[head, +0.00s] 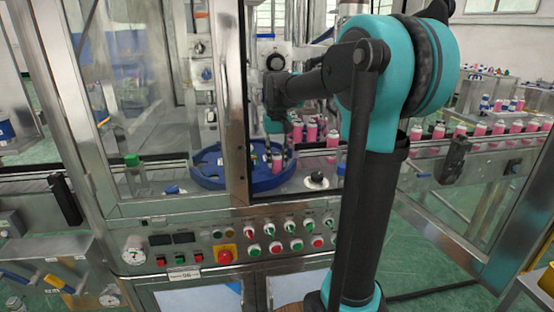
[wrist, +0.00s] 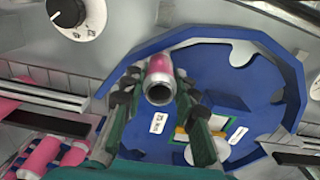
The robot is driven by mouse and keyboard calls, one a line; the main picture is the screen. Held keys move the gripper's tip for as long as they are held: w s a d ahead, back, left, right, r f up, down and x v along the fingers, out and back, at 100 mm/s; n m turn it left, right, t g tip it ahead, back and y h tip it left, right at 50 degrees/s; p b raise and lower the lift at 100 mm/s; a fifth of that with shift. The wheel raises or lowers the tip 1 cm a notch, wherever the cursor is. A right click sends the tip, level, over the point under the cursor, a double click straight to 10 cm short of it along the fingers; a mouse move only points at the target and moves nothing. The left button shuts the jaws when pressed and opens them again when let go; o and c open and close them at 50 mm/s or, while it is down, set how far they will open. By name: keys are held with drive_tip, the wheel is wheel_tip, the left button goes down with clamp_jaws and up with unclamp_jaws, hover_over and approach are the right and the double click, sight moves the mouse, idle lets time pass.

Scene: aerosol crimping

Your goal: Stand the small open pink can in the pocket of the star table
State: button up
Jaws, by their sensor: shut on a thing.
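The small pink can (wrist: 159,66), with an open silver-rimmed mouth, is between the fingers of my gripper (wrist: 158,92) in the wrist view. The gripper is shut on it. Its mouth faces the wrist camera; its far end is by the raised rim of the blue star table (wrist: 210,65). Whether its base touches the table, I cannot tell. Rounded pockets show along the table's edge. In the head view the star table (head: 212,177) is behind the machine's frame post, and my gripper (head: 284,150) is over its right part; the can is hard to make out there.
A row of pink cans (head: 460,131) stands on the conveyor at the right; several pink cans (wrist: 45,155) also show at lower left in the wrist view. A steel post (head: 232,100) and glass panels border the opening. A white dial (wrist: 70,15) is at upper left.

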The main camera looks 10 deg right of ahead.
drive_tip(key=shift+f, duration=0.5)
drive_tip(key=shift+c, duration=0.4)
drive_tip(key=o, duration=1.1)
wheel_tip(320, 180, up, 12)
drive_tip(key=shift+r, duration=0.1)
